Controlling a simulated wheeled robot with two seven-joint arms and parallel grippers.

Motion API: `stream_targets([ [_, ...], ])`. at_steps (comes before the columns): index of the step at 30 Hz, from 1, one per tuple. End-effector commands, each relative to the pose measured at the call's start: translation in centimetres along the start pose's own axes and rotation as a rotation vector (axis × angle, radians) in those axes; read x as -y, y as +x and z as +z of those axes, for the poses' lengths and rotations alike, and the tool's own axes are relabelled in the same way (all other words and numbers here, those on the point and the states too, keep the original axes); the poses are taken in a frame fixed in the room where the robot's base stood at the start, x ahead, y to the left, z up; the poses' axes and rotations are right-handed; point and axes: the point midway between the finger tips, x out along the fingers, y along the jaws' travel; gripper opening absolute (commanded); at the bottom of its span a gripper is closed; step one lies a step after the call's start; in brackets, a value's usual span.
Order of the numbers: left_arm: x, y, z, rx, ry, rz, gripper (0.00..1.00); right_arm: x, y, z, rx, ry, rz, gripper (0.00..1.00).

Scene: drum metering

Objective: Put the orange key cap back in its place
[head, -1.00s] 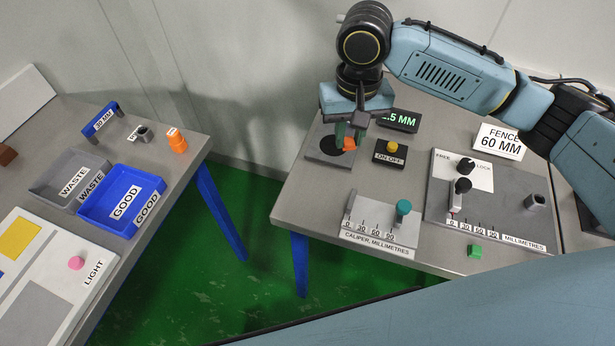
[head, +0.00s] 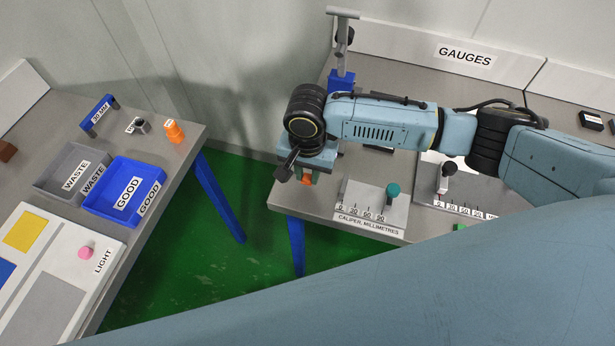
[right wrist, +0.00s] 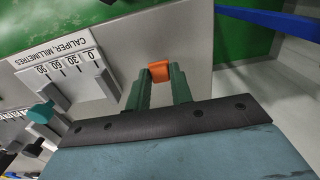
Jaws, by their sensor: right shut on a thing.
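My right gripper (head: 307,176) is shut on a small orange cap (head: 306,180) and holds it near the left edge of the gauge table (head: 287,197), left of the caliper. In the right wrist view the gripper (right wrist: 160,80) has the orange cap (right wrist: 159,71) between its two green fingertips, over grey table surface. Whether the cap touches the table is hard to tell. A second orange piece with a white label (head: 174,132) stands on the left table, beside a grey holder (head: 142,127). My left gripper is out of view.
The caliper plate (head: 372,206) with its teal knob (head: 392,190) lies right of my gripper. A blue GOOD tray (head: 124,196) and a grey WASTE tray (head: 72,176) sit on the left table. A gap with green floor (head: 225,265) separates the tables.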

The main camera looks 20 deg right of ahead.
Motion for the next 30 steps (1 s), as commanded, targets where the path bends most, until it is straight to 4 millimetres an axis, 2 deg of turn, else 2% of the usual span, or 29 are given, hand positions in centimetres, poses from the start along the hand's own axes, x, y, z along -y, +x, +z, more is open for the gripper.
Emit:
stream_targets([
  [1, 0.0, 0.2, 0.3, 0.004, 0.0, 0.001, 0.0, -0.1, 1.0, 0.1, 0.002, 0.0, 0.004, 0.0],
  [4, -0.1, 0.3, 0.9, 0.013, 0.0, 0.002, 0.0, -0.1, 2.2, 0.1, 0.001, 0.0, 0.003, 0.0],
  [15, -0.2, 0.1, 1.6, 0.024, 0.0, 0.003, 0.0, -0.1, 2.6, 0.0, 0.001, 0.001, 0.002, 0.0],
  [16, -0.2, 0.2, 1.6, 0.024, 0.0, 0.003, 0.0, -0.1, 2.6, 0.0, 0.0, 0.001, 0.001, 0.25],
  [20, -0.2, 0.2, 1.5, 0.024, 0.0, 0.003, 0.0, -0.1, 2.6, 0.0, 0.0, 0.0, 0.001, 0.42],
  [30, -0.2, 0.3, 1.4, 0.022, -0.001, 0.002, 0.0, 0.0, 2.4, 0.0, 0.0, -0.001, 0.001, 0.44],
])
